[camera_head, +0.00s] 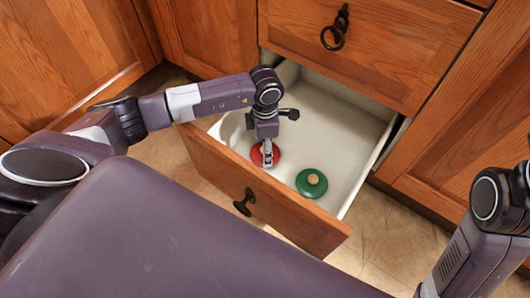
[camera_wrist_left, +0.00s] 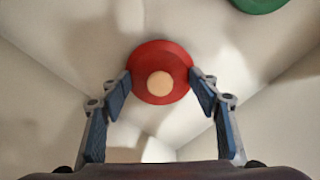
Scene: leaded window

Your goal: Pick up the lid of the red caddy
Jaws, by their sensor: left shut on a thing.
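The red lid (camera_head: 256,160), a round disc with a pale wooden knob, is inside the open drawer, near its front left. My left gripper (camera_head: 267,160) reaches down over it and partly hides it. In the left wrist view the red lid (camera_wrist_left: 160,54) lies between the two blue-padded fingers (camera_wrist_left: 163,82), which are shut on its edges from both sides. I cannot tell whether it touches the drawer floor. No red caddy body shows. My right arm is at the lower right of the head view, with its gripper out of frame.
The open white-lined drawer (camera_head: 345,115) has a wooden front (camera_head: 285,205) with a dark knob. A green lid (camera_head: 311,183) with a wooden knob lies right of the red one, with bare drawer floor behind. Wooden cabinets stand around, and a closed drawer (camera_head: 375,45) is above.

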